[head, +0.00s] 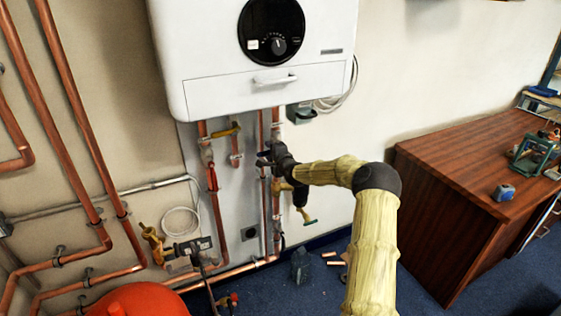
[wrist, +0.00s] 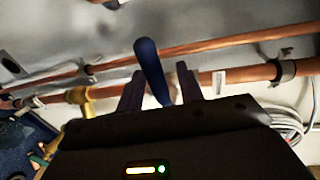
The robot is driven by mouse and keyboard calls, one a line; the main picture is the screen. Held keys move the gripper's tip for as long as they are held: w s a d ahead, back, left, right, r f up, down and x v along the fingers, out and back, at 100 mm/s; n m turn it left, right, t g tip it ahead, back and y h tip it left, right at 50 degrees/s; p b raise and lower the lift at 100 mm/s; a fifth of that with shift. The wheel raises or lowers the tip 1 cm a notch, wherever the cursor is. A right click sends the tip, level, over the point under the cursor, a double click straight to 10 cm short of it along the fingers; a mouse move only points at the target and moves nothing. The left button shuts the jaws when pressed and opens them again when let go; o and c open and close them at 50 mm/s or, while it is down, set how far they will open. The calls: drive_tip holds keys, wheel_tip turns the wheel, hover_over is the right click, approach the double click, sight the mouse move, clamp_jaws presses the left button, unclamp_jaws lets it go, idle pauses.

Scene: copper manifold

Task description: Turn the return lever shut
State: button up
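A lever with a dark blue handle (wrist: 150,68) stands between the two fingers of my gripper (wrist: 160,88) in the wrist view. The fingers are spread, with one on each side of the handle, and small gaps seem to show beside it. The handle leans slightly, and its lower end is hidden behind the gripper body. In the head view my gripper (head: 265,158) is at the copper pipes under the white boiler, and it hides the blue handle there. I cannot tell which lever is the return one from a label.
The white boiler (head: 225,88) hangs just above my gripper. A brass tap (head: 307,216) hangs below my wrist. A wooden desk (head: 440,165) stands at the right.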

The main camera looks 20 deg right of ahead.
drive_tip(key=s+r, duration=0.2)
drive_tip(key=s, duration=1.4)
drive_tip(key=shift+s+d+r, duration=0.35)
drive_tip(key=shift+r, duration=0.05)
drive_tip(key=s+a+f+n+g+y, duration=0.1)
drive_tip(key=s+a+f+n+g, duration=0.35)
drive_tip(key=a, duration=0.25)
drive_tip(key=s+a+f+n+g, duration=0.3)
drive_tip(key=s+a+n, duration=0.1)
drive_tip(key=a+n, duration=0.15)
drive_tip(key=s+a+r+n+g+h, duration=0.1)
drive_tip(key=s+a+r+n+g, duration=0.2)
drive_tip(key=s, duration=0.8)
drive_tip(key=s+a+r+n+g+h, duration=0.1)
drive_tip(key=s+a+n+g, duration=0.3)
drive_tip(key=s, duration=0.7)
wheel_tip(320, 180, up, 19)
drive_tip(key=n+p, duration=0.1)
drive_tip(key=p, duration=1.9)
drive_tip(key=shift+d+r+t, duration=0.15)
drive_tip(key=shift+d+t, duration=0.25)
drive_tip(key=shift+t, duration=0.05)
